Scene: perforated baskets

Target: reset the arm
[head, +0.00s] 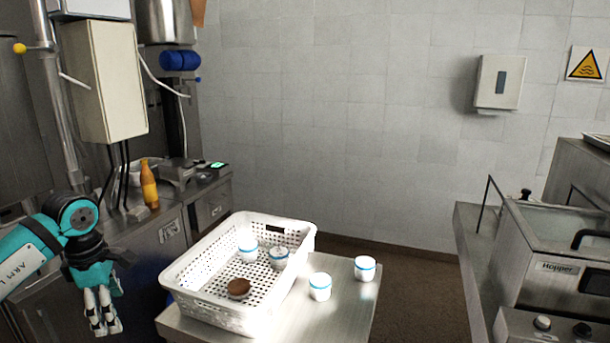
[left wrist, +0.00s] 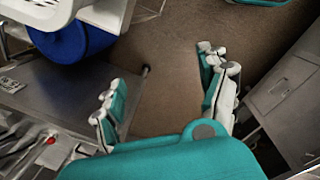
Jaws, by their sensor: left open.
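My left gripper (head: 101,310) hangs at the lower left of the head view, left of the basket and apart from it. In the left wrist view its two fingers (left wrist: 160,95) are spread wide with nothing between them, above bare brown floor. The white perforated basket (head: 292,229) stands on a metal table, and its corner shows at the top left of the left wrist view (left wrist: 48,12). My right gripper is not in view.
Two white jars with blue bands (head: 247,246) (head: 279,257) and a brown round thing (head: 239,287) are in the basket. Two more jars (head: 320,287) (head: 365,268) stand on the table (head: 345,314) beside it. An orange bottle (head: 149,186) stands on the left counter. A hopper machine (head: 550,255) is at right.

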